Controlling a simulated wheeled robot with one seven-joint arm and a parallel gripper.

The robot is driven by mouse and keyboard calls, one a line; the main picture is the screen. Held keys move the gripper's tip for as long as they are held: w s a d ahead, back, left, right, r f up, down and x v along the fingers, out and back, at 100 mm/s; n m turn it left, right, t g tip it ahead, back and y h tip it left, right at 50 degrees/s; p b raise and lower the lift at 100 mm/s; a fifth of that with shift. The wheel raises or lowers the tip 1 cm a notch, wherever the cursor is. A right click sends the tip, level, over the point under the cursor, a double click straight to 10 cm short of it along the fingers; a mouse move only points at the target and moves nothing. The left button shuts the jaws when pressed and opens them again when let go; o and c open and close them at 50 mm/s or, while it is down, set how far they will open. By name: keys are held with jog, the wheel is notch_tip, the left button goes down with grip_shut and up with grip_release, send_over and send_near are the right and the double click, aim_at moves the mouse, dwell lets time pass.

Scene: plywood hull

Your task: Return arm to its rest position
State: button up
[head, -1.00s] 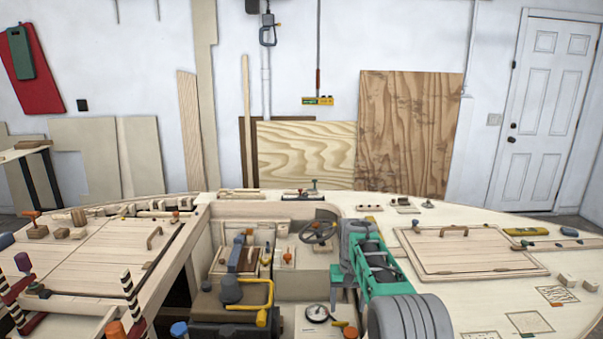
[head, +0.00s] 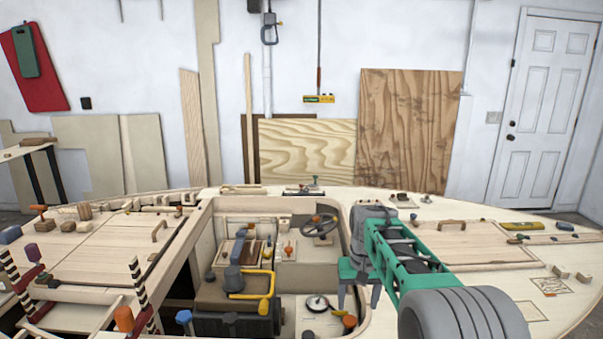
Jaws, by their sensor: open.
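My arm reaches in from the bottom right of the head view, with a grey ribbed section and a green frame. My gripper (head: 359,296) is at the arm's far end, with its fingers pointing down over the right side of the open cockpit. The fingers are apart and nothing shows between them. The plywood hull (head: 560,262) spreads below and around it. Part of the hatch panel on the right deck is hidden behind my arm.
A steering wheel (head: 319,224) stands left of my gripper. A black engine-like box with a yellow handle (head: 262,296) and a round gauge (head: 317,303) sit in the cockpit. A hatch panel (head: 470,245) lies on the right deck. Striped posts (head: 137,282) stand at left.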

jog(key=s+r+t, duration=0.1)
jog(key=s+r, duration=0.2)
jog(key=s, duration=0.9)
jog(key=s+f+t+b, duration=0.1)
jog(key=s+f, duration=0.3)
jog(key=s, duration=1)
jog(key=shift+s+d+f, duration=0.2)
jog(key=shift+s+d, duration=0.1)
jog(key=shift+d, duration=0.1)
